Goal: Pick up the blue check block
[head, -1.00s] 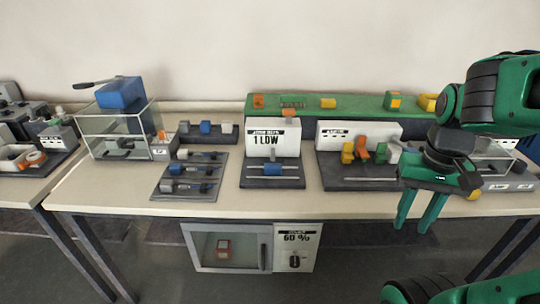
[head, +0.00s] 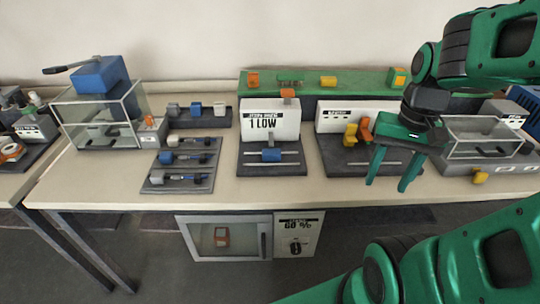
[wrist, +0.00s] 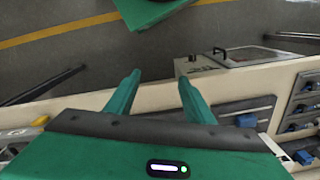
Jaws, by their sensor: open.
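Two blue blocks show, and I cannot tell which is the check block. One blue block (head: 196,110) stands between a grey and a white block on a dark rack (head: 185,124) at the back left. Another blue block (head: 271,154) sits on the dark base of the station with the "1 LOW" sign (head: 271,123). My gripper (head: 388,184) is open and empty, fingers pointing down, at the table's front edge, right of both blocks. In the wrist view my gripper (wrist: 157,70) has nothing between its fingers; blue pieces (wrist: 246,120) show at lower right.
A three-row rack (head: 180,166) and a glass box with a blue top (head: 99,76) stand left. A station with yellow and orange pieces (head: 351,135) stands beside my gripper. A clear-lidded case (head: 485,137) is at right. A cabinet (head: 222,240) hangs below the table.

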